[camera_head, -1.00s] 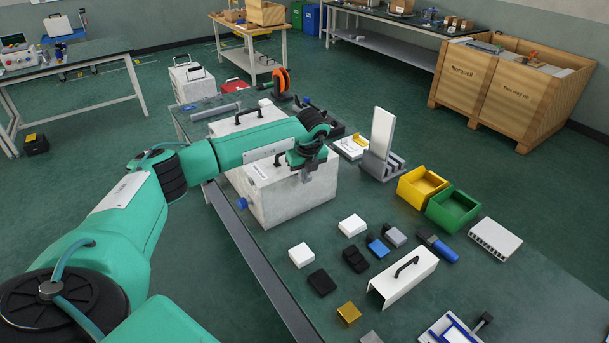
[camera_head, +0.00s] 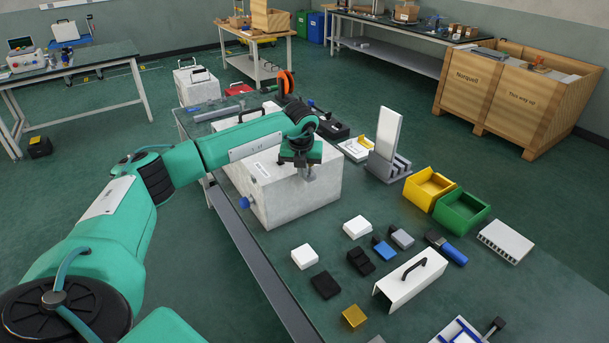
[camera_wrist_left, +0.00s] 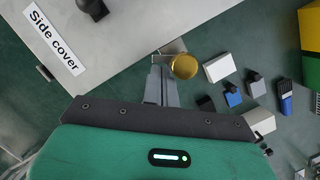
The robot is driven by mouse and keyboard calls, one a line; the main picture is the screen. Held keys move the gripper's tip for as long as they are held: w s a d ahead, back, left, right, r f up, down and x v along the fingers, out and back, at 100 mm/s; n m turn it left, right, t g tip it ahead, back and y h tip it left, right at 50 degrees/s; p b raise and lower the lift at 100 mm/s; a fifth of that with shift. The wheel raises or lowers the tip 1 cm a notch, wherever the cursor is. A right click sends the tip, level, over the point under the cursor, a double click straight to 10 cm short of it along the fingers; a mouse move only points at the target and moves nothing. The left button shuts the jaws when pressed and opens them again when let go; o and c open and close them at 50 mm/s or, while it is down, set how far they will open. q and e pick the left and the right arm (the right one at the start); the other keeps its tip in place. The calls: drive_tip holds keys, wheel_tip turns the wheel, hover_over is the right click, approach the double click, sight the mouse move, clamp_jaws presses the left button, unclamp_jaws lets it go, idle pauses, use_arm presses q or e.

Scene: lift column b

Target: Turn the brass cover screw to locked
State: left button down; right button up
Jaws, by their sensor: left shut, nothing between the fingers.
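The brass cover screw (camera_wrist_left: 184,67) shows in the left wrist view as a round brass head by a small metal bracket at the box's edge. I cannot make it out in the head view, and I cannot tell its turn position. The pale box (camera_head: 290,205) stands on the bench under my left gripper (camera_head: 308,177). A "Side cover" label (camera_wrist_left: 55,42) is on its top. In the left wrist view my left gripper (camera_wrist_left: 161,72) is shut and empty. Its fingertips are just left of the brass head; whether they touch it is unclear. My right gripper is not in view.
A white cover with a black handle (camera_head: 408,284), small blocks (camera_head: 326,285), a yellow bin (camera_head: 428,188) and a green bin (camera_head: 460,211) are on the bench (camera_head: 285,318) to the right. A grey stand with a white panel (camera_head: 388,150) is behind them.

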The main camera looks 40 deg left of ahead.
use_arm(q)
drive_tip(key=m, duration=0.1)
drive_tip(key=a+m+h+b, duration=0.1)
drive_tip(key=m, duration=0.1)
drive_tip(key=shift+w+m+b, duration=0.1)
drive_tip(key=shift+m+b, duration=0.2)
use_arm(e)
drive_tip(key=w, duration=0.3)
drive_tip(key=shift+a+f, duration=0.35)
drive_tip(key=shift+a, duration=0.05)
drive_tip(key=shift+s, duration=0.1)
use_arm(q)
drive_tip(key=shift+m, duration=0.3)
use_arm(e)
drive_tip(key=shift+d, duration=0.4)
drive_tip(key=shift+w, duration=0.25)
